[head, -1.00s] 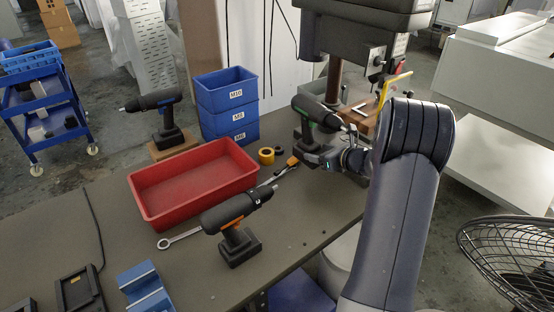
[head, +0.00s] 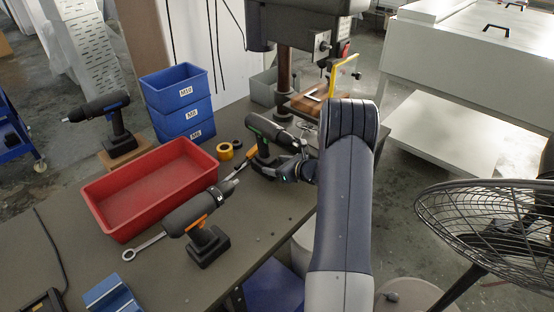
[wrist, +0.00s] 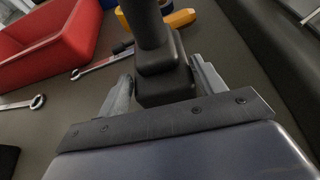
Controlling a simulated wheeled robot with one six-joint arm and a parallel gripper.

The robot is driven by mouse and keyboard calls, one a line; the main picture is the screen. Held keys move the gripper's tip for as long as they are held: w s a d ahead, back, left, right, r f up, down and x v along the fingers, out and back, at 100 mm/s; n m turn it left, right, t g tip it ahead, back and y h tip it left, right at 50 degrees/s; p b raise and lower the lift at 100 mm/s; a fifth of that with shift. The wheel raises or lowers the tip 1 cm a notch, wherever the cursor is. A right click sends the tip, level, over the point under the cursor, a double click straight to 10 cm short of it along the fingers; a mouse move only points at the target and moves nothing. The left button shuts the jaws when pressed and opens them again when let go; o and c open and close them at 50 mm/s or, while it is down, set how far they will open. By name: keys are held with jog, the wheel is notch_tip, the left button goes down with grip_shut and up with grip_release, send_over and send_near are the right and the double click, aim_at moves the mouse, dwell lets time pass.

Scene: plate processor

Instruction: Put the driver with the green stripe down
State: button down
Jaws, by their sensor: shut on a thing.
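The driver with the green stripe (head: 268,132) is upright at the right part of the bench in the head view. My gripper (head: 277,169) is shut on its lower end from the right. In the wrist view, the driver's dark handle and battery base (wrist: 163,72) stand between the two fingers of my gripper (wrist: 163,88). The base is at or just above the bench top (head: 262,215); I cannot tell whether it touches. The driver's upper part is cut off in the wrist view.
A driver with an orange stripe (head: 204,230) stands in front of the red bin (head: 105,222). A blue-striped driver (head: 118,130) stands behind on a block. Yellow tape (head: 225,151), an orange-handled tool (wrist: 181,18) and a wrench (wrist: 95,65) lie close by. Blue bins (head: 181,122) stand behind.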

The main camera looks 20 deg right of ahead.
jog(key=shift+w, duration=0.1)
jog(key=c, duration=0.7)
grip_release()
jog(key=o, duration=0.4)
